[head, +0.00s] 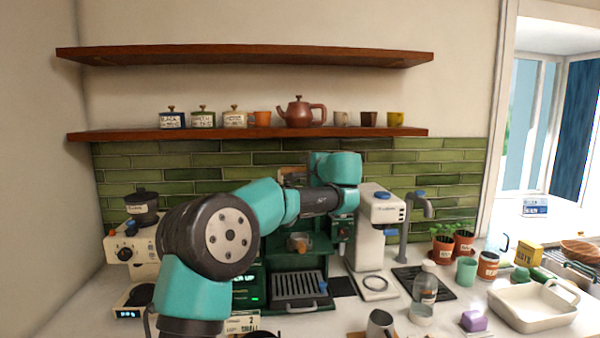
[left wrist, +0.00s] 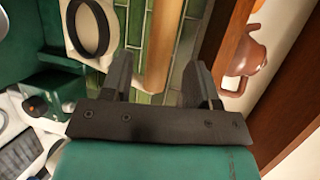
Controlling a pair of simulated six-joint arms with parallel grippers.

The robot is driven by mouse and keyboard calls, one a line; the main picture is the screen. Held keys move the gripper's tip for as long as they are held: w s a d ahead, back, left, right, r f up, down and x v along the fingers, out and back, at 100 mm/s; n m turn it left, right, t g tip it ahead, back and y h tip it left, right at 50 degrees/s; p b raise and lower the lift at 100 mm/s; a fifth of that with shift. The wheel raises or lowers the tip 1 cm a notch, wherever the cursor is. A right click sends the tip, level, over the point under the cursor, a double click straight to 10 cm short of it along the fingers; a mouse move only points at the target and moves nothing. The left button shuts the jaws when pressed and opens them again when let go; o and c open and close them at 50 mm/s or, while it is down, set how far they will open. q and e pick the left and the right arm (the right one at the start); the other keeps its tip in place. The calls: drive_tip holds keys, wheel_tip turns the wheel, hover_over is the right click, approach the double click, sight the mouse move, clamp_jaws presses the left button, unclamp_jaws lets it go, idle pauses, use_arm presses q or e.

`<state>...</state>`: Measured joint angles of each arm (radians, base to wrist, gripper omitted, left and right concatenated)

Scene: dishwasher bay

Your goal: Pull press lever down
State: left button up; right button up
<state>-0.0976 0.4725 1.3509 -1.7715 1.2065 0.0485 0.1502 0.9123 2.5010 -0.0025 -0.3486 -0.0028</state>
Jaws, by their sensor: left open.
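A green press machine (head: 316,243) stands on the counter against the green tile wall, with a slotted drip tray (head: 298,284) at its base. My left arm reaches across in front of it and hides much of its top. A tan wooden bar, apparently the press lever (left wrist: 161,38), runs between the fingers of my left gripper (left wrist: 160,78) in the left wrist view. The gripper is open, with gaps on both sides of the bar. A small tan patch of it shows behind my arm in the head view (head: 293,172). My right gripper is not in view.
A wooden shelf (head: 250,133) above holds canisters, cups and a brown teapot (head: 299,112). A white dispenser (head: 377,225) stands right of the press. A cream machine (head: 130,255) is at left. Bottle, pots and a white basin (head: 532,305) crowd the right counter.

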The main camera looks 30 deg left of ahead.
sight(302, 170)
use_arm(q)
drive_tip(key=shift+x, duration=2.25)
clamp_jaws()
